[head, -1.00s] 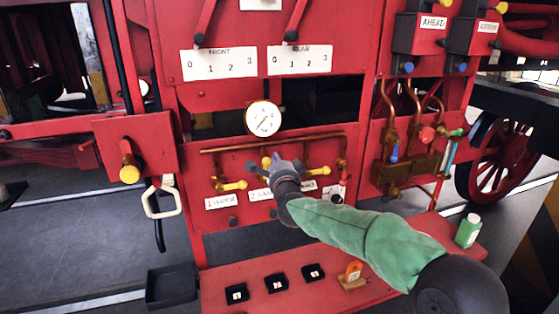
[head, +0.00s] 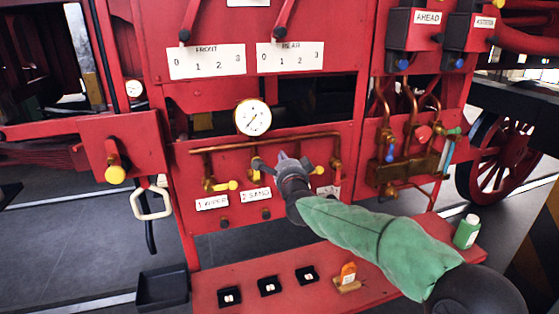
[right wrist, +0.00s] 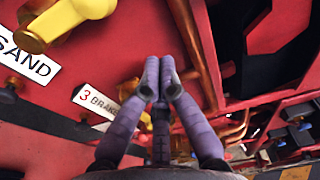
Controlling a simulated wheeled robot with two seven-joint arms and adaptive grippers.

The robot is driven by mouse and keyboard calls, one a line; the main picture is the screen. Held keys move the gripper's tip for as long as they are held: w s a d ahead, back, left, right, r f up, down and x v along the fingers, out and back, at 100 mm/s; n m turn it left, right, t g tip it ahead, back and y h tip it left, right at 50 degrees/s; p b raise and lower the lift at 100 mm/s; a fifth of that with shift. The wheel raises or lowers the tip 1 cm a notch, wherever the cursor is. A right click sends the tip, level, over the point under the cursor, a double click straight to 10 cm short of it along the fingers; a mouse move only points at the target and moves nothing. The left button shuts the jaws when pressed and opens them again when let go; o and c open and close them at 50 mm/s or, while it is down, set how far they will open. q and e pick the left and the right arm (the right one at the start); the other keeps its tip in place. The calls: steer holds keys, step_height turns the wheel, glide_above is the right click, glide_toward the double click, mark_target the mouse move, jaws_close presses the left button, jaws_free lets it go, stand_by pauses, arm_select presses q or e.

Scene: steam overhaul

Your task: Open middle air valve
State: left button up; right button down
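The middle air valve has a yellow handle (head: 257,174) above the "2 SAND" label (head: 256,194), partly hidden by my right gripper in the head view. In the right wrist view its yellow handle (right wrist: 66,22) lies at the upper left, beside the "SAND" label (right wrist: 25,65). My right gripper (head: 283,157) is just right of this valve, in front of the red panel. In the right wrist view its purple fingers (right wrist: 159,78) are together with nothing between them, apart from the yellow handle. My left gripper is not in view.
A left valve (head: 224,185) sits above the "1 WIPER" label, and a right valve (head: 319,170) is close to my gripper. A copper pipe (head: 230,147) and a round gauge (head: 253,117) are above. A red shelf (head: 245,297) with small black boxes juts out below.

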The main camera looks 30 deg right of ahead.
steer(key=a+v, duration=0.1)
steer(key=v, duration=0.7)
steer(key=shift+r+p, duration=0.3)
steer(key=shift+s+a, duration=0.1)
